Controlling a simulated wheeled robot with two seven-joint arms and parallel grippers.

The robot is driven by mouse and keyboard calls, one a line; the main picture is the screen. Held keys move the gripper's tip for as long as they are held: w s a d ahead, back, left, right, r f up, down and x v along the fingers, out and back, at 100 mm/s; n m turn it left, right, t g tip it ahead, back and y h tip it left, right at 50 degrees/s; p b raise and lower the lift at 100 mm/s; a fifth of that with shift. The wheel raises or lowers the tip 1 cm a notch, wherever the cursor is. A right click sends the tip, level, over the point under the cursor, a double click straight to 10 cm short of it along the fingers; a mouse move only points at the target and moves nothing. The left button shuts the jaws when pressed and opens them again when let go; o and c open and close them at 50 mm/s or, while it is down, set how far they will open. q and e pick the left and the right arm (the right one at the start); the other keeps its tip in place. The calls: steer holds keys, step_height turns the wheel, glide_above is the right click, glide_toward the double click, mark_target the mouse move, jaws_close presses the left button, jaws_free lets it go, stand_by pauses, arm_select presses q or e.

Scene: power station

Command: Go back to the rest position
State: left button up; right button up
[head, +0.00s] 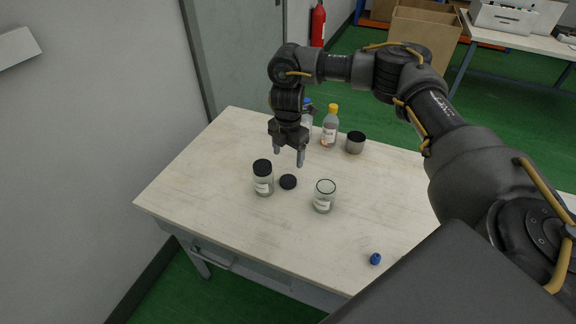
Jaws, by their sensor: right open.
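My right gripper (289,158) comes in from the right and hangs above the table, fingers pointing down. It is open and empty, a little above and behind the black lid (288,182) that lies flat on the table. A glass jar with a black lid on (263,179) stands to the left of the loose lid. An open glass jar (324,197) stands to its right. My left gripper is not in the head view.
The pale table (200,172) also bears an orange-capped bottle (329,130), a blue-capped bottle (307,117) partly hidden by my gripper, a dark-topped metal container (355,143) and a small blue cap (375,259). The table's left part is clear. A wall borders it on the left.

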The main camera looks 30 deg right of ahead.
steer(key=shift+r, duration=0.8)
